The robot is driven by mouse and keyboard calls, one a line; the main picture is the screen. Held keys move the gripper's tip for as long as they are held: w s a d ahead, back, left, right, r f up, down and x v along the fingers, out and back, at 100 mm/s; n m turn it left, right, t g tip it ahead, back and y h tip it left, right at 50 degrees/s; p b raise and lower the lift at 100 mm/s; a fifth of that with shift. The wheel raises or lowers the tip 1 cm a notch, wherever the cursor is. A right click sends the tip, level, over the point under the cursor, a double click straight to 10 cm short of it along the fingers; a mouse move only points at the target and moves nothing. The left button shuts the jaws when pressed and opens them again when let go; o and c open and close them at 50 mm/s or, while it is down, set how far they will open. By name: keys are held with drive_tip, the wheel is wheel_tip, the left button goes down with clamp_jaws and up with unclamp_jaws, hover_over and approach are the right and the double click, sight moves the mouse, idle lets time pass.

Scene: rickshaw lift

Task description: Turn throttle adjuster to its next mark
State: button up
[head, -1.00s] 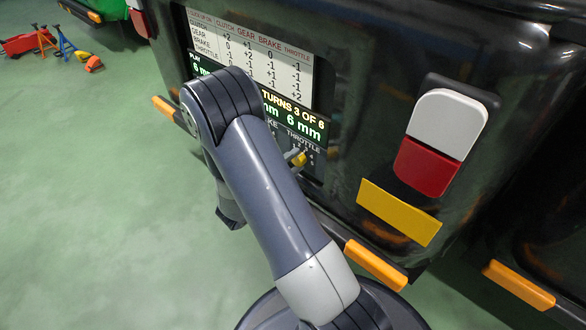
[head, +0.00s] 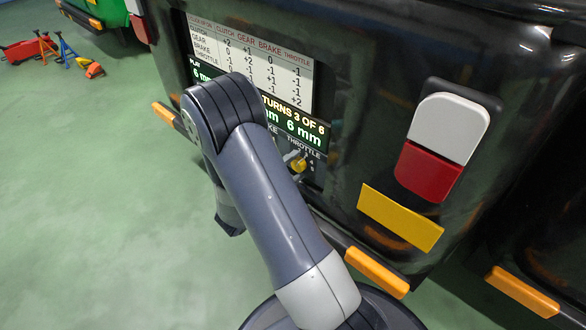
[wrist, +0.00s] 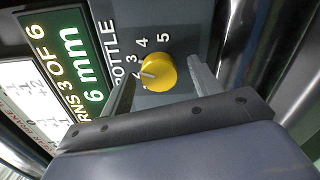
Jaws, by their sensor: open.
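The throttle adjuster is a yellow round knob (wrist: 158,73) on a dark panel, seen in the wrist view with the numbers 3, 4 and 5 around it. Its pale pointer line points left, toward the low numbers; the exact mark is hard to read. The knob also shows in the head view (head: 298,164) under the THROTTLE label. My gripper (wrist: 163,72) is open, with one finger on each side of the knob. I cannot tell whether either finger touches it. In the head view my arm hides most of the gripper.
The lit display (head: 305,127) above the knob reads "TURNS 3 OF 6" and "6 mm". A white chart (head: 290,75) sits above it, partly behind my arm. A white-and-red lamp (head: 450,118) and yellow plate (head: 398,215) lie to the right.

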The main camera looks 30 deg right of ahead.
drive_tip(key=p+v, duration=0.2)
drive_tip(key=v, duration=0.8)
drive_tip(key=shift+a, duration=0.4)
